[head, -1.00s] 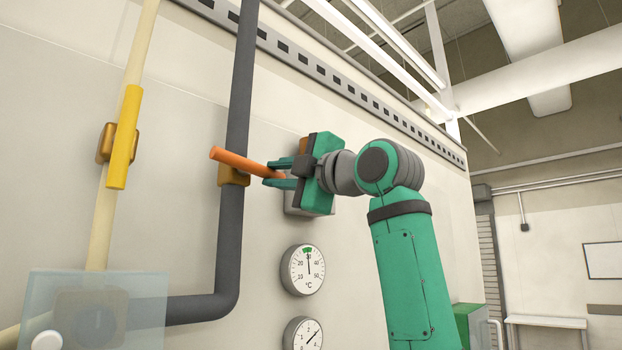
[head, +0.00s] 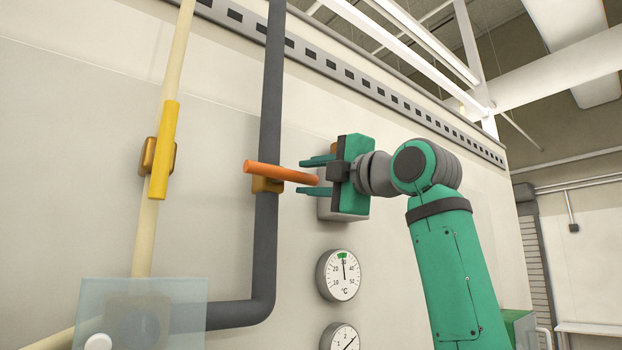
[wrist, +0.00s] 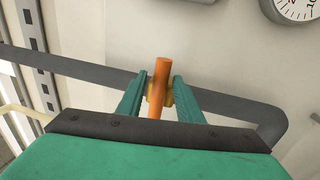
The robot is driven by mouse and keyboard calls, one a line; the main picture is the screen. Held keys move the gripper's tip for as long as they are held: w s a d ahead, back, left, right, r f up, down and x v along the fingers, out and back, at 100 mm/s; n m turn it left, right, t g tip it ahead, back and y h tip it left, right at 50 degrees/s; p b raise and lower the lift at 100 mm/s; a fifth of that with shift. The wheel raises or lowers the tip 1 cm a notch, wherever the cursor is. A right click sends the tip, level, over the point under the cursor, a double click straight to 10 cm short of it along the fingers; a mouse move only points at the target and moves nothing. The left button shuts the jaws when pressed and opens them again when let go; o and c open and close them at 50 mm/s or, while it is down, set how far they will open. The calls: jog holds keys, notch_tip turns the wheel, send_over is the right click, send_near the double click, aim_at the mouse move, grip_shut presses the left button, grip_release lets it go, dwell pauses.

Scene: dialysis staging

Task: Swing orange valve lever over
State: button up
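The orange valve lever (head: 280,172) sits on a brass-coloured valve body (head: 267,186) on the dark grey vertical pipe (head: 269,90). The lever lies across the pipe, near horizontal, its right end pointing toward my gripper. My gripper (head: 315,176) is open, with its two green fingers apart, above and below the lever's right end. In the wrist view the orange lever (wrist: 160,88) stands between the fingers of my gripper (wrist: 159,90), with a gap showing on each side.
A yellow lever (head: 164,150) lies along the cream pipe (head: 178,60) to the left. A temperature dial (head: 340,275) and a second dial (head: 341,338) are on the wall below my gripper. A translucent panel (head: 185,295) covers the lower left.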

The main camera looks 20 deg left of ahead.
dwell(0.3)
jog(key=v, duration=1)
jog(key=shift+s+d, duration=0.3)
jog(key=shift+w+f, duration=0.1)
